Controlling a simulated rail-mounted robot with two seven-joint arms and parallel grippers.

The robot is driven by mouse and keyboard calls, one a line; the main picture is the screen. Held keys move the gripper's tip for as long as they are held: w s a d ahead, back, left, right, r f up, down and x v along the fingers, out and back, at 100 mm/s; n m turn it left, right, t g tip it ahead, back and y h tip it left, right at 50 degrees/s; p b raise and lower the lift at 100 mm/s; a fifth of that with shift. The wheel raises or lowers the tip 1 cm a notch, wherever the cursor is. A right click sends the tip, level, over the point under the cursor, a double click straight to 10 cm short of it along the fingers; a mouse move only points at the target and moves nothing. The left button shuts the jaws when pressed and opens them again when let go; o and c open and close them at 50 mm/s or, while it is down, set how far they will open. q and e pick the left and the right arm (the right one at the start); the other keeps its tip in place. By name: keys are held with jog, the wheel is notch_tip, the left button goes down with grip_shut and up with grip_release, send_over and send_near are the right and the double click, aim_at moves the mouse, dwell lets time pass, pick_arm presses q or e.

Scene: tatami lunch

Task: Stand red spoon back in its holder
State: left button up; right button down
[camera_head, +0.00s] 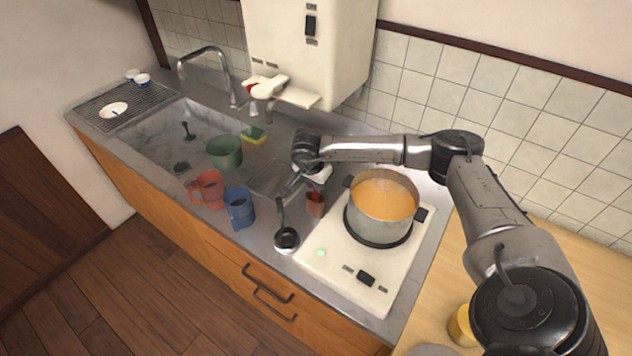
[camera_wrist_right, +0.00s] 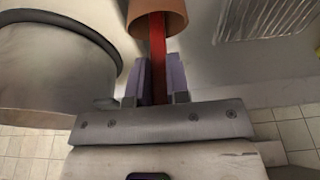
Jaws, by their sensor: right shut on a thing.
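The red spoon (camera_wrist_right: 158,58) is between the two fingers of my right gripper (camera_wrist_right: 160,85) in the right wrist view, and the gripper is shut on it. The holder (camera_wrist_right: 176,12) is a small orange-brown cup at the top of that view. The spoon's far end overlaps the holder's mouth; how deep it goes is unclear. In the head view the holder (camera_head: 315,207) stands by the stove's left edge, left of the pot. A bit of red spoon shows at its top, below my right gripper. My left gripper is not in view.
A pot of orange soup (camera_head: 382,200) sits on the white stove (camera_head: 335,262), close to the holder. A ladle (camera_head: 287,239) lies left of the stove. A blue mug (camera_head: 240,210) and a red mug (camera_head: 208,190) stand farther left, near the sink (camera_head: 150,145).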

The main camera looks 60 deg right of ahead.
jog(key=c, duration=1.1)
grip_release()
jog(key=shift+c, duration=0.2)
jog(key=o, duration=0.7)
jog(key=shift+r, duration=0.1)
